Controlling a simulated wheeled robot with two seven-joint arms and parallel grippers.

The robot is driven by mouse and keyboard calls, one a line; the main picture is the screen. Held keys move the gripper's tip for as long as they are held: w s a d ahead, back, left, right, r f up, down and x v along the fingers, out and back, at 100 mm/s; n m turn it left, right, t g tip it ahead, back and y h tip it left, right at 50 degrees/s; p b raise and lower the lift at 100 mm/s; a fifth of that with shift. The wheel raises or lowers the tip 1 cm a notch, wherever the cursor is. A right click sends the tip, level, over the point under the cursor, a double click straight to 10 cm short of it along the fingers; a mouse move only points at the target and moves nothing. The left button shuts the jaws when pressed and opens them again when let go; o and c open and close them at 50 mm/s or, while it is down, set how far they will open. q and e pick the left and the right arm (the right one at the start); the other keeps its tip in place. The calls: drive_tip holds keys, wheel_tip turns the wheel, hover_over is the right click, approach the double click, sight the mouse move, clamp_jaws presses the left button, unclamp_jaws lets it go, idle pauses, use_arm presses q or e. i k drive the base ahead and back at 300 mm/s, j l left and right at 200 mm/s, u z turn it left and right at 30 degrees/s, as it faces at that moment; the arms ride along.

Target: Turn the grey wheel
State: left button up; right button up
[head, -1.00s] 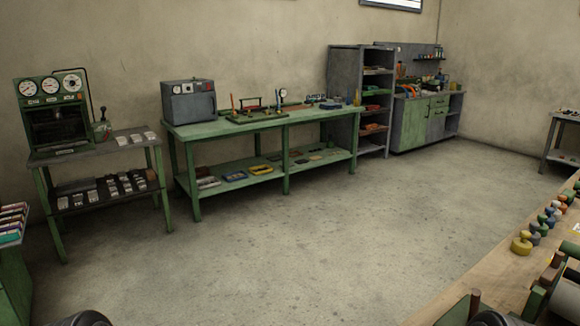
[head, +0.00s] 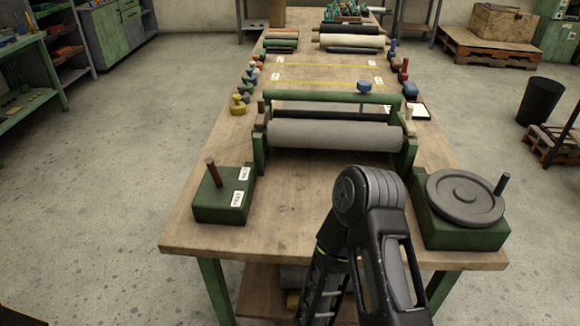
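The grey wheel (head: 462,206) is a flat, ridged disc lying on top of a green box (head: 468,238) at the right front corner of the wooden table (head: 290,205). A short dark crank handle (head: 502,184) stands upright near its right edge. One of my black arms rises from the bottom of the head view, left of the wheel, with a bent joint in front of the table edge. It appears apart from the wheel. Neither gripper shows in this view.
A grey roller (head: 335,137) in a green frame lies across the table behind the wheel. A green box with a brown peg (head: 211,172) is at the left front. Knobs line both sides. A black bin (head: 540,101) stands on the floor at the right.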

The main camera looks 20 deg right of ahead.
sight(462, 197)
drive_tip(key=z, duration=0.35)
drive_tip(key=k+l+z, duration=0.2)
drive_tip(key=l+z, duration=0.15)
drive_tip(key=k+l+z, duration=0.1)
drive_tip(key=l+z, duration=0.25)
drive_tip(key=l, duration=0.2)
drive_tip(key=l+z, duration=0.4)
drive_tip(key=l+u, duration=0.1)
drive_tip(key=u, duration=0.3)
drive_tip(key=l+u, duration=0.15)
drive_tip(key=u, duration=0.2)
drive_tip(key=l+u, duration=0.15)
drive_tip(key=u, duration=0.25)
drive_tip(key=i+l, duration=0.05)
